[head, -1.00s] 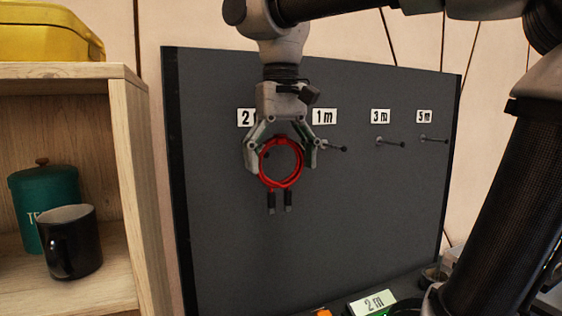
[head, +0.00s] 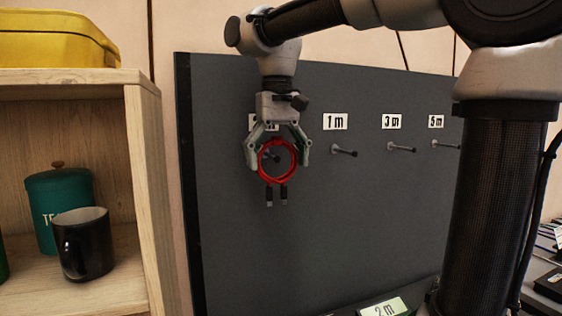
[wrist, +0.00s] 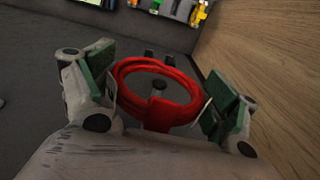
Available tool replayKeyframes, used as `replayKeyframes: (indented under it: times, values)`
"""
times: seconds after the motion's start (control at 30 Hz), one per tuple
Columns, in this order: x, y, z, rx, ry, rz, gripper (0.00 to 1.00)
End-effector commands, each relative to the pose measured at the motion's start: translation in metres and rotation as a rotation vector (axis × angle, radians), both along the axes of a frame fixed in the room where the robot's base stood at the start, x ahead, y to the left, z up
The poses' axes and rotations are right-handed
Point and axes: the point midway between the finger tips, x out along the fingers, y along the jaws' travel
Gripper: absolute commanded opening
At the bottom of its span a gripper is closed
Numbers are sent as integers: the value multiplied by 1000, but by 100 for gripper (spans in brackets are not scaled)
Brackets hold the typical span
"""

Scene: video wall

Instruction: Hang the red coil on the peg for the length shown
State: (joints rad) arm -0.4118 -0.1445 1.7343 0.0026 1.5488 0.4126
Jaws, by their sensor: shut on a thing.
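My gripper (head: 279,158) is shut on the red coil (head: 278,178), with a finger on each side of it. The coil hangs upright in front of the dark board, its two black plug ends pointing down. In the wrist view the coil (wrist: 181,113) sits between the green finger pads. The round tip of the leftmost peg (wrist: 158,86) shows inside the ring's opening. In the head view this peg (head: 269,156) also shows within the ring. I cannot tell how deep it reaches. Its label (head: 254,122) is mostly hidden by my gripper. A card (head: 383,308) at the bottom reads 2 m.
To the right are the bare pegs for 1 m (head: 344,151), 3 m (head: 401,147) and 5 m (head: 446,144). A wooden shelf (head: 143,170) stands close on the left, holding a green tin (head: 52,195) and a black mug (head: 84,245). The board below the coil is clear.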

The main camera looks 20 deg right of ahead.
Motion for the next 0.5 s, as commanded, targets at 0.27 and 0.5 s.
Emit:
replayKeyframes:
  times: [0.27,0.5]
  values:
    - [22,0,-1,0,0,0,55]
    - [34,0,-7,0,0,0,55]
